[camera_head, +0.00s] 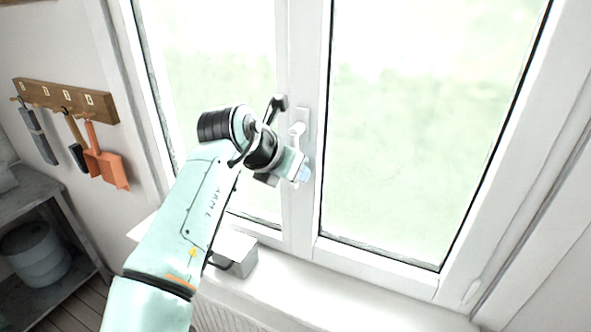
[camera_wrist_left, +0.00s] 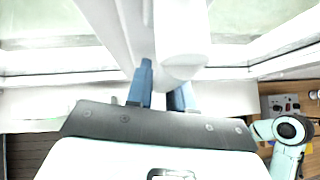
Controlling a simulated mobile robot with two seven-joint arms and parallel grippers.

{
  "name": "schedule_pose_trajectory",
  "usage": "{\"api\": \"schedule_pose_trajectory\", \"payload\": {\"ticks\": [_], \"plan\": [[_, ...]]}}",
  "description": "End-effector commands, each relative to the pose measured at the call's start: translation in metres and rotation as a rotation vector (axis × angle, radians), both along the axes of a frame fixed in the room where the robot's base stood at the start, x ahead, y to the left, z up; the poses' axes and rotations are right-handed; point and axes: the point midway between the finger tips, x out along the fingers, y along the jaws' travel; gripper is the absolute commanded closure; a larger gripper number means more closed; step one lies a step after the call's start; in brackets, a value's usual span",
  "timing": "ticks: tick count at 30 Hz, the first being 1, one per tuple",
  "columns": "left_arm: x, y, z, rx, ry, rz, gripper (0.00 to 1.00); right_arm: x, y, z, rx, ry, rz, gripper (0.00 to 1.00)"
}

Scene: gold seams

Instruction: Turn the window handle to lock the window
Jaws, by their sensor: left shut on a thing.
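The white window handle (camera_head: 297,130) sits on its plate on the middle upright of the window. Its lever runs downward from the pivot, and its lower part is hidden by my gripper. My left gripper (camera_head: 303,172) is at the lever's lower end, shut on it. In the left wrist view the white handle (camera_wrist_left: 182,45) stands between the blue fingers of my left gripper (camera_wrist_left: 164,88). The window (camera_head: 420,130) has two glazed sashes that look closed. My right gripper is not in view.
A white sill (camera_head: 350,285) runs below the window, with a small grey box (camera_head: 240,258) on it. At left, tools hang from a wooden rack (camera_head: 65,98), above a grey shelf (camera_head: 30,205) holding a drum (camera_head: 35,254). The right pane's front is clear.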

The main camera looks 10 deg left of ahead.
Motion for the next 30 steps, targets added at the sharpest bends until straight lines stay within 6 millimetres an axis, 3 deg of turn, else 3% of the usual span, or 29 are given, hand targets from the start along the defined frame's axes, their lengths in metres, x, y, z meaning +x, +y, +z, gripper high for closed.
{"api": "schedule_pose_trajectory", "payload": {"ticks": [2, 3, 5, 17, 30], "plan": [[0.001, 0.002, 0.002, -0.002, -0.006, 0.005, 1.00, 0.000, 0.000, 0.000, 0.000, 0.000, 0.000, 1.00], [0.001, 0.002, 0.002, -0.002, -0.006, 0.005, 0.75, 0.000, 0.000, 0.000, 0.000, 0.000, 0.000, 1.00], [0.001, 0.002, 0.002, -0.002, -0.006, 0.005, 0.57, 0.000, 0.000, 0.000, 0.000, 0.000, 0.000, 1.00], [-0.005, 0.002, 0.006, -0.002, -0.004, 0.000, 0.57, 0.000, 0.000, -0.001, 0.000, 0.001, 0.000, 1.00], [-0.062, 0.032, 0.070, -0.004, -0.008, 0.002, 0.57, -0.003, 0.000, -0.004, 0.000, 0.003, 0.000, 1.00]]}}
